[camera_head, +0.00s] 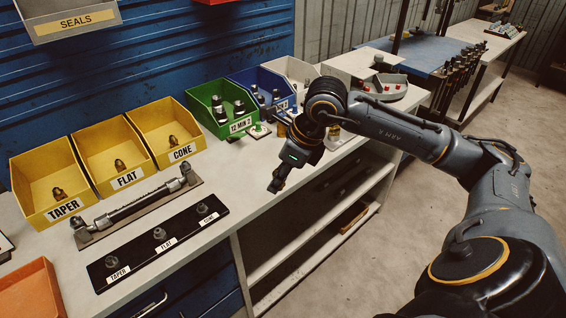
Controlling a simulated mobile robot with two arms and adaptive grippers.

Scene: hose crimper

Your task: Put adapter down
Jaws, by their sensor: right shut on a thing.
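My right gripper (277,184) points down over the front edge of the bench, right of the black board. It is shut on the adapter, which I cannot tell apart from the dark fingers. The black board (136,263) lies on the bench with a metal fitting above each label: taper fitting (110,263), flat fitting (159,234) and cone fitting (202,209). Yellow bins marked TAPER (52,216), FLAT (127,184) and CONE (181,154) stand behind, each with a small fitting inside. My left gripper is out of view.
A hose assembly (135,207) lies on a plate between bins and board. Green (240,128) and blue (285,81) bins stand farther back. An orange bin (30,293) is at the lower left. Bare bench (235,185) lies between board and gripper; open shelves (300,245) are below.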

